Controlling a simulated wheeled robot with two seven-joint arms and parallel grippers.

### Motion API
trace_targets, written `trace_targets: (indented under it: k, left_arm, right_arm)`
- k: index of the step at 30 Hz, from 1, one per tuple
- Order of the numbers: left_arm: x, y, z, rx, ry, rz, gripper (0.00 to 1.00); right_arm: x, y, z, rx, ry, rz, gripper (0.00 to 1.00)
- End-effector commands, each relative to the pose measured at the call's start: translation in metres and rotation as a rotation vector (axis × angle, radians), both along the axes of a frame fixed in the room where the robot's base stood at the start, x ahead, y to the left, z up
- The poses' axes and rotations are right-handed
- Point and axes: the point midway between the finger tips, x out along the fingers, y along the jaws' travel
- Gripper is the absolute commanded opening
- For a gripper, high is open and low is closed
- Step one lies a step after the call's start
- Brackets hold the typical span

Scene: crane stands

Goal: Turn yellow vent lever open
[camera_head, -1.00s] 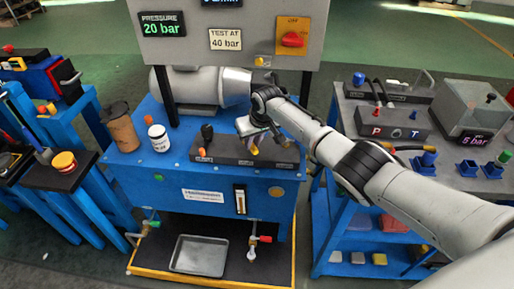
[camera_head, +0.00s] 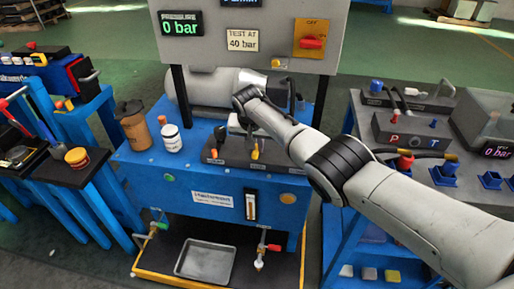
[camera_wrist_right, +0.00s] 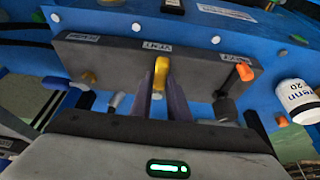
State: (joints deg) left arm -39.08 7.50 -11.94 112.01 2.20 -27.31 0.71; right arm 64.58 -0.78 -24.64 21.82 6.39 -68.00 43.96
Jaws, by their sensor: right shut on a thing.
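The yellow vent lever (camera_wrist_right: 161,74) stands on a dark valve block (camera_wrist_right: 115,55) beside an upside-down label that appears to read VENT. In the right wrist view my right gripper (camera_wrist_right: 162,87) has its two fingers on either side of the lever and is shut on it. In the head view the yellow lever (camera_head: 255,153) shows low on the block, on the blue bench, with my right gripper (camera_head: 246,138) over it and partly hiding it. My left gripper is not in view.
A white jar (camera_head: 171,138) and a brown bottle (camera_head: 133,128) stand left of the block. The panel display (camera_head: 180,24) reads 0 bar. A second bench (camera_head: 345,200) stands at right.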

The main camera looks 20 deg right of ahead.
Motion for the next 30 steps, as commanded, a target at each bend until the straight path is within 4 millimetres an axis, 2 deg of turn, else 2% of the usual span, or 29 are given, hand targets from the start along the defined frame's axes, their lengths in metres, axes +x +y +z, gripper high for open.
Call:
trace_targets:
  k: [11, 12, 15, 25, 30]
  left_arm:
    - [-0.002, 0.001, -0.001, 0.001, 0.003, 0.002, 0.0]
    - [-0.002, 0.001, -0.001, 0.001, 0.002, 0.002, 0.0]
    - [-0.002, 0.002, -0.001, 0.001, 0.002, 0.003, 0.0]
    - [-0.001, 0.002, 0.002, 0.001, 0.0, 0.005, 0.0]
    - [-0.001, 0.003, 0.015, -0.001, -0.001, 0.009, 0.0]
  right_arm:
    - [0.0, 0.001, 0.0, 0.004, -0.002, -0.008, 0.0]
    - [0.0, 0.001, 0.0, 0.004, -0.002, -0.008, 0.2]
    - [0.0, 0.001, 0.0, 0.003, -0.002, -0.007, 0.34]
    - [0.0, 0.0, 0.002, 0.001, -0.002, -0.006, 0.34]
    - [-0.004, 0.003, 0.017, 0.002, -0.002, -0.004, 0.34]
